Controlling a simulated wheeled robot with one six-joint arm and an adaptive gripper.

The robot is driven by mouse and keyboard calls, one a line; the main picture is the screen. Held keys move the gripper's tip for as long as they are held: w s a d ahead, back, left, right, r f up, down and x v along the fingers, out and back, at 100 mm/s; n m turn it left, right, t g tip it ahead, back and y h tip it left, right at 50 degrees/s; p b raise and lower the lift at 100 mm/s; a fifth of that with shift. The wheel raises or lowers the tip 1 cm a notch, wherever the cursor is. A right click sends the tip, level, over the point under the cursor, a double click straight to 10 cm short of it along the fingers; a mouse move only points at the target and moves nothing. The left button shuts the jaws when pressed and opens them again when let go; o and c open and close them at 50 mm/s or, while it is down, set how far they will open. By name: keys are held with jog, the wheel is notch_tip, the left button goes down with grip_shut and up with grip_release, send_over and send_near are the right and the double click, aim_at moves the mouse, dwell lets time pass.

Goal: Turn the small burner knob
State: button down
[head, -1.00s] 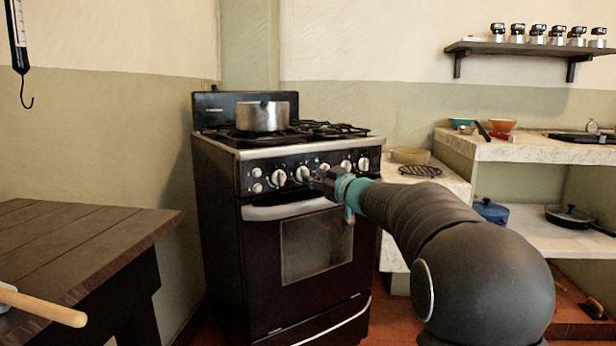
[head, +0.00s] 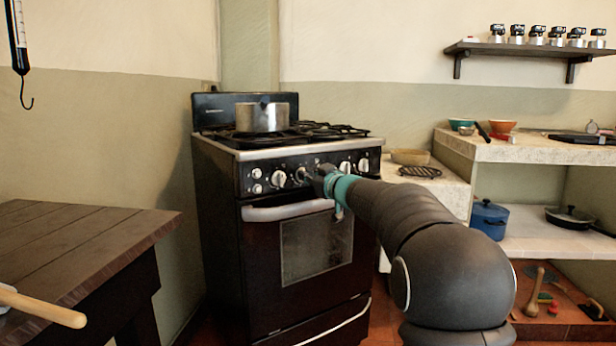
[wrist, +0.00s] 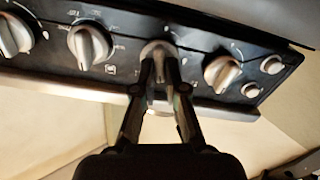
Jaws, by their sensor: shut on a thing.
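The black stove front carries a row of pale burner knobs. My gripper (head: 312,177) is at the knob row in the head view, reaching in from the right. In the wrist view, my gripper (wrist: 160,62) is shut on one pale knob (wrist: 157,47), with a finger on each side of it. This knob is second from the left among the large knobs in the head view (head: 300,174), partly hidden by the gripper. Neighbouring knobs (wrist: 222,72) and (wrist: 90,45) are apart from the fingers. I cannot tell which burner the held knob serves.
A metal pot (head: 262,116) stands on the stove top. The oven handle (head: 287,210) runs just below the knobs. A wooden table (head: 70,245) is at the left, and a stone counter (head: 500,148) is at the right.

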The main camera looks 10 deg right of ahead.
jog(key=shift+n, duration=0.4)
jog(key=shift+s+a+f+n+b, duration=0.1)
jog(key=shift+n+b, duration=0.15)
jog(key=shift+n, duration=1.8)
jog(key=shift+w+a+f+n+b, duration=0.15)
jog(key=shift+n+b, duration=0.15)
jog(key=shift+n, duration=1.7)
jog(key=shift+s+f+n+b, duration=0.15)
jog(key=shift+n+b, duration=0.1)
jog(key=shift+n, duration=1.8)
jog(key=c, duration=1.2)
grip_release()
jog(key=shift+r, duration=0.1)
